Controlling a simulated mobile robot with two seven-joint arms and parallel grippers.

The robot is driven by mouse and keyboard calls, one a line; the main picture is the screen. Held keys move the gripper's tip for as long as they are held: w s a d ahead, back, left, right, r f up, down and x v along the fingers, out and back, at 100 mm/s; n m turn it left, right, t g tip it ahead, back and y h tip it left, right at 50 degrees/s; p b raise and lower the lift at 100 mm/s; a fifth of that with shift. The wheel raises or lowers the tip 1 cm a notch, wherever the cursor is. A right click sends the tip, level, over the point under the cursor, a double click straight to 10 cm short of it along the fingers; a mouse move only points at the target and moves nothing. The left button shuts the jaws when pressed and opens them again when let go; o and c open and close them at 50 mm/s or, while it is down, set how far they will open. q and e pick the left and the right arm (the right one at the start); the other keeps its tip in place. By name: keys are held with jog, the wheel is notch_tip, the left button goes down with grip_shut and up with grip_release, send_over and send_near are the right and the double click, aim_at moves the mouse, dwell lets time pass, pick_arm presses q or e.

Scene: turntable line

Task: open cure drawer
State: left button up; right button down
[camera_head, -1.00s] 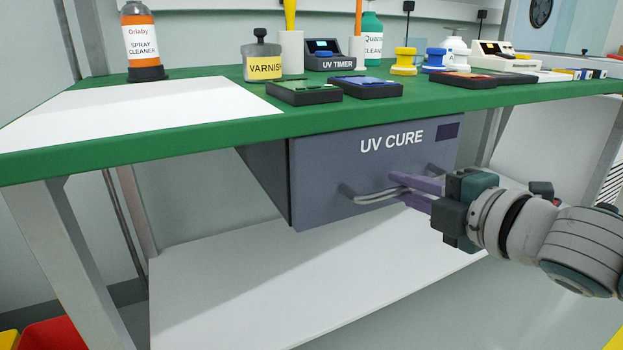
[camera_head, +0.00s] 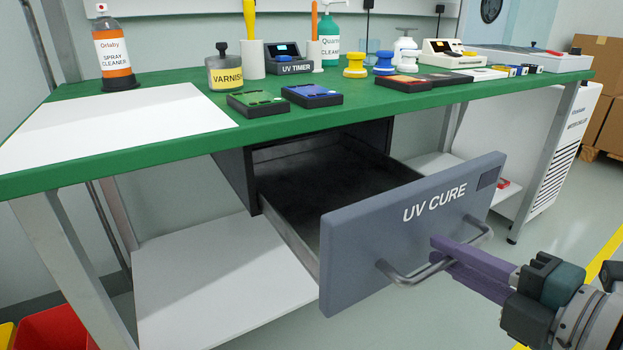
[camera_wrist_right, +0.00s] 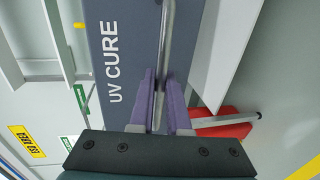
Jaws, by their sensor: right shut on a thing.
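The UV CURE drawer (camera_head: 350,262) stands well out from its dark housing (camera_head: 235,178) under the green bench. Its inside (camera_head: 335,185) shows as a dark, empty-looking tray. A metal bar handle (camera_head: 405,278) runs across the drawer's grey front. My right gripper (camera_head: 440,257) has its purple fingers shut on the handle. In the right wrist view the fingers (camera_wrist_right: 161,90) lie on either side of the handle bar (camera_wrist_right: 166,40), beside the UV CURE lettering. My left gripper is not in view.
The green bench top (camera_head: 150,150) carries a spray cleaner bottle (camera_head: 114,55), a varnish jar (camera_head: 225,72), a green device (camera_head: 257,103) and a blue device (camera_head: 312,95). A white lower shelf (camera_head: 220,280) lies below the drawer. Open floor lies in front.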

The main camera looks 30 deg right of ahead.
jog(key=shift+f+v, duration=0.2)
jog(key=shift+v, duration=0.65)
jog(key=shift+f+v, duration=0.15)
jog(key=shift+v, duration=0.7)
jog(key=shift+s, duration=0.1)
jog(key=c, duration=0.9)
grip_release()
jog(key=p+v, duration=0.2)
jog(key=v, duration=0.8)
jog(key=shift+d, duration=0.1)
